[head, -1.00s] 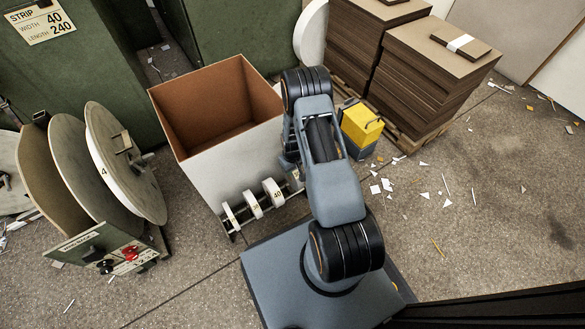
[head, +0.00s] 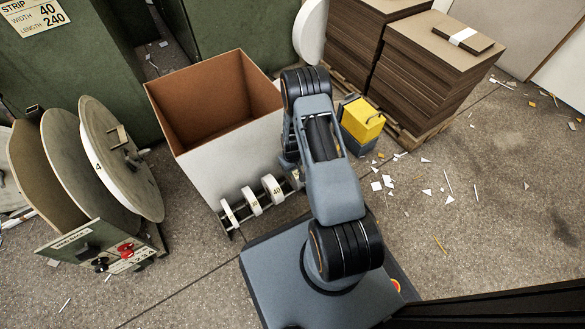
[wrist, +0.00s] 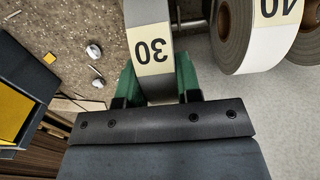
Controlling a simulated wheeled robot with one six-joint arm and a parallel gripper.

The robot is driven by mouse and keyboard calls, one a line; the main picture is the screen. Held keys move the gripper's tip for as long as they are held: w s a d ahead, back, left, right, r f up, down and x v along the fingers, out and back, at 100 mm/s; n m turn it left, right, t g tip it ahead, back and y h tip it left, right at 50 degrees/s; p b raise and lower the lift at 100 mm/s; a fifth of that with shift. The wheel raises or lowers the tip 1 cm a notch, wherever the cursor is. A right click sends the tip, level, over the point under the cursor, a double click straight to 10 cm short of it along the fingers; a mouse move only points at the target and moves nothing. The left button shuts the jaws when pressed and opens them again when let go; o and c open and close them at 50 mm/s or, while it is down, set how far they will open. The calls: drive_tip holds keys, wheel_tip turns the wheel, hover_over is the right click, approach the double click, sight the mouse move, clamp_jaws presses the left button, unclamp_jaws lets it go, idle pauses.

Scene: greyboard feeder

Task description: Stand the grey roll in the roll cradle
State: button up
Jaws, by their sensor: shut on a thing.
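In the wrist view my gripper (wrist: 157,82) has its two green fingers on either side of a narrow roll (wrist: 148,40), shut on it. In the head view my own arm hides the gripper and this roll. I cannot tell from these views whether the roll still touches a support.
A roll labelled 40 (wrist: 247,50) is close right of the held one. Several rolls (head: 252,200) sit on a rack before an open white box (head: 225,165). A yellow-topped box (head: 362,118) and board stacks (head: 430,75) stand right, large reels (head: 118,160) left. The right floor holds only scraps.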

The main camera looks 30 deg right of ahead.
drive_tip(key=shift+f+b, duration=0.5)
drive_tip(key=shift+f, duration=0.25)
drive_tip(key=o, duration=1)
wheel_tip(320, 180, up, 14)
drive_tip(key=p, duration=0.6)
